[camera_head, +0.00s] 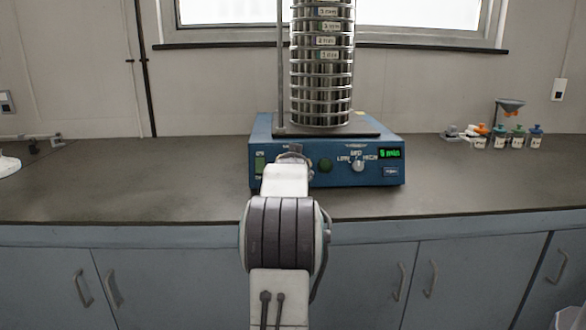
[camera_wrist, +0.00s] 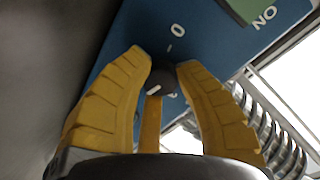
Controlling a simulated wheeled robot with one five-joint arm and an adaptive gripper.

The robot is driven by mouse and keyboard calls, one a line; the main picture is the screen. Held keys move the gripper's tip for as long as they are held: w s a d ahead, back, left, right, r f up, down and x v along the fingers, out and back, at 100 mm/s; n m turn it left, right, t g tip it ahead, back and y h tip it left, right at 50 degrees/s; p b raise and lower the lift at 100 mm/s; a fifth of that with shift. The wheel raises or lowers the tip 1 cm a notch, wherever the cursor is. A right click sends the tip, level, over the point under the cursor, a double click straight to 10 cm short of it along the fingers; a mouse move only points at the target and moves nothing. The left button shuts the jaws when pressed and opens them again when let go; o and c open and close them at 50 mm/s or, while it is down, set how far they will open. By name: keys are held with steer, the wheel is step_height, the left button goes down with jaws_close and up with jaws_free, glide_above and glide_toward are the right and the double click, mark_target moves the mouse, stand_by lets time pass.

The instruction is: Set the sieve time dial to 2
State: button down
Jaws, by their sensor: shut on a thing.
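The sieve shaker's blue base (camera_head: 335,150) stands on the counter in the head view, with a stack of metal sieves (camera_head: 320,85) on top. Its green display (camera_head: 390,153) seems to read 5 min. In the wrist view, the dark round time dial (camera_wrist: 161,77) sits on the blue panel, with a white mark low on it. A 0 shows above it, and another small label is partly hidden. My yellow gripper (camera_wrist: 163,61) is shut on the dial, one finger on each side. In the head view, my arm hides the dial and the fingertips.
A green switch (camera_wrist: 244,8) lies beyond the dial, by an ON label. In the head view, a green button (camera_head: 325,166) and a light speed knob (camera_head: 358,166) sit right of my arm. Small coloured containers (camera_head: 517,138) stand at the right. The counter's left side is mostly clear.

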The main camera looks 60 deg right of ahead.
steer(key=n, duration=0.2)
steer(key=n+b, duration=0.1)
steer(key=n, duration=0.1)
steer(key=shift+w+r, duration=0.15)
steer(key=shift+r, duration=0.05)
steer(key=c, duration=0.9)
jaws_free()
steer(key=shift+w+f, duration=0.1)
steer(key=shift+a, duration=0.1)
steer(key=v, duration=1.2)
steer(key=shift+f, duration=0.2)
steer(key=shift+o, duration=0.2)
